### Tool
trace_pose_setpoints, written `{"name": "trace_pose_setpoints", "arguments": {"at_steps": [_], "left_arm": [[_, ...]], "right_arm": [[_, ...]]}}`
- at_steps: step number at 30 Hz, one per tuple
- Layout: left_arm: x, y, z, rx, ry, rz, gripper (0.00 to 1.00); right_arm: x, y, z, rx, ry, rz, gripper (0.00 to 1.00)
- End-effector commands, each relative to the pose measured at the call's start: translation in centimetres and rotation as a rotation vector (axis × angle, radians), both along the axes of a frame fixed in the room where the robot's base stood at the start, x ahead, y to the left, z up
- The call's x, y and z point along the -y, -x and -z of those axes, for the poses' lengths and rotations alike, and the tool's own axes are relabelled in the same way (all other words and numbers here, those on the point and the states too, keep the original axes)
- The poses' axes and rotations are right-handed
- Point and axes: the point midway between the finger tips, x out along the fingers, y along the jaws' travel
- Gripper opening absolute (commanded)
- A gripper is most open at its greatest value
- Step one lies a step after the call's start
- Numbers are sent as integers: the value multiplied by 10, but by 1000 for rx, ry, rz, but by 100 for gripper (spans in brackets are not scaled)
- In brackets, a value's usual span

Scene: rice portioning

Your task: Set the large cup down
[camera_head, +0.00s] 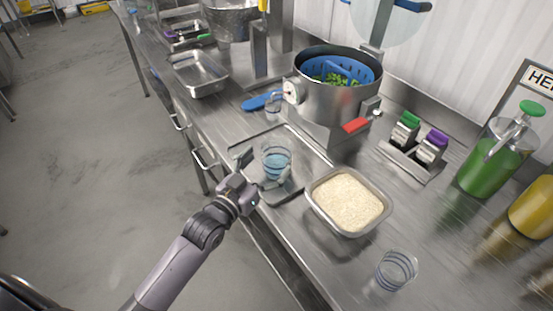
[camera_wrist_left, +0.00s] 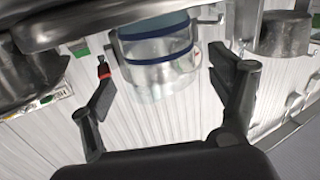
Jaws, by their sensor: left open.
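The large cup (camera_head: 276,163) is clear with blue bands and looks upright on a flat grey plate or scale (camera_head: 283,194) at the counter's front edge. My left gripper (camera_head: 266,169) is open, with its fingers on either side of the cup. In the left wrist view the cup (camera_wrist_left: 157,62) shows between the spread fingers of the left gripper (camera_wrist_left: 160,68), with a visible gap on each side. The cup's contact with the plate is partly hidden by the gripper. My right gripper is not in view.
A steel pan of rice (camera_head: 347,201) stands close to the right of the cup. A smaller banded clear cup (camera_head: 396,270) is at the lower right. A large steel pot (camera_head: 335,98) stands behind, and a green pump bottle (camera_head: 490,165) is at the right.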

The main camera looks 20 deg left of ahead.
Motion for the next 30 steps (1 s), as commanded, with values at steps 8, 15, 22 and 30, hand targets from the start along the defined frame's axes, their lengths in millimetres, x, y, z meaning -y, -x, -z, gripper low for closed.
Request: {"name": "trace_pose_setpoints", "arguments": {"at_steps": [8, 15, 22, 30], "left_arm": [[9, -34, -5, 2, 1, 0, 82], [10, -36, -4, 1, 0, 0, 82], [10, -36, -4, 1, 0, 0, 68], [10, -36, -4, 1, 0, 0, 50]], "right_arm": [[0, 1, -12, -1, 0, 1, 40], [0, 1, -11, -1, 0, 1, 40], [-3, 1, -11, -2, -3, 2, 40], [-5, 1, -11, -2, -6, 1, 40]]}}
